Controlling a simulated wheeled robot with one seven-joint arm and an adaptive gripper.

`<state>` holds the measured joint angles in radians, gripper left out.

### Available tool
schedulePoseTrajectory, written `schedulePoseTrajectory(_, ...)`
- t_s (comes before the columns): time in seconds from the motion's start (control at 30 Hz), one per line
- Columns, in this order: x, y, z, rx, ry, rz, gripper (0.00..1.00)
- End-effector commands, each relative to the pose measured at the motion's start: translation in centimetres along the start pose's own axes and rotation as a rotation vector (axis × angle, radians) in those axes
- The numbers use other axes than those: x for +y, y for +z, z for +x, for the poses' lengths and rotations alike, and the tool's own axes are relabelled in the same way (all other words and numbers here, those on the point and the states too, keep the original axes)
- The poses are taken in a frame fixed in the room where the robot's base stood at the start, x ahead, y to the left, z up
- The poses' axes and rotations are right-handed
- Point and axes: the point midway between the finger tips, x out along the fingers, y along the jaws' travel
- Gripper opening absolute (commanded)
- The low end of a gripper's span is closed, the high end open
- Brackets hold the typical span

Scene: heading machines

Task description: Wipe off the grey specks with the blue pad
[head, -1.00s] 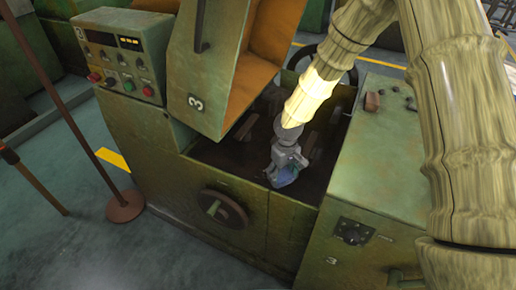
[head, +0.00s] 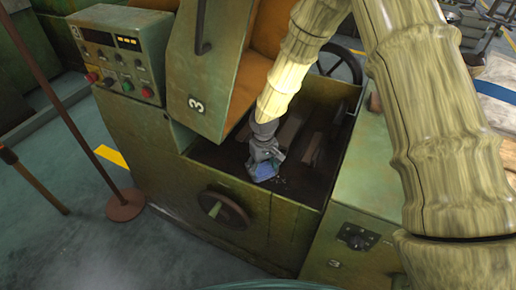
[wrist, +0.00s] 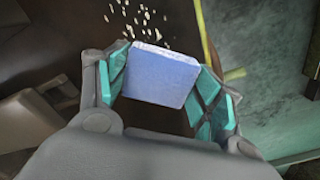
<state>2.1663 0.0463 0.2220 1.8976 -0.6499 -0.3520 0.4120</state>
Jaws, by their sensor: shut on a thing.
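The blue pad (wrist: 160,75) is held between the teal-lined fingers of my gripper (head: 263,172), which is shut on it. In the head view the pad (head: 264,170) shows as a small blue patch at the gripper's lower end, inside the dark bed of the green machine. Pale grey specks (wrist: 141,16) lie scattered on the brown surface just beyond the pad's far edge in the wrist view. A few tiny specks may show beside the gripper in the head view, too small to tell. Whether the pad touches the surface I cannot tell.
The green machine's front wall (head: 240,192) and the raised cover (head: 212,85) bound the bed. Dark blocks (head: 312,148) stand in the bed to the right of my gripper. A handwheel (head: 224,209) sticks out in front. A control box (head: 118,60) stands at left.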

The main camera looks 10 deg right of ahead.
Motion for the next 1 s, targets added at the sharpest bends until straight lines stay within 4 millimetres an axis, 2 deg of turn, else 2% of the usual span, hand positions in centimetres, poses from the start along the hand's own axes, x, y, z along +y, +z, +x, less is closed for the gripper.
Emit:
schedulePoseTrajectory(0.13, -0.7, -0.3, 0.1, 0.000, 0.000, 0.004, 0.32)
schedulePoseTrajectory(0.27, -0.4, -0.3, -2.8, 0.004, -0.001, 0.010, 0.32)
schedulePoseTrajectory(0.83, 0.1, 0.0, -7.7, 0.002, -0.001, 0.017, 0.32)
schedulePoseTrajectory(1.0, 0.1, 0.1, -8.5, 0.001, -0.001, 0.017, 0.32)
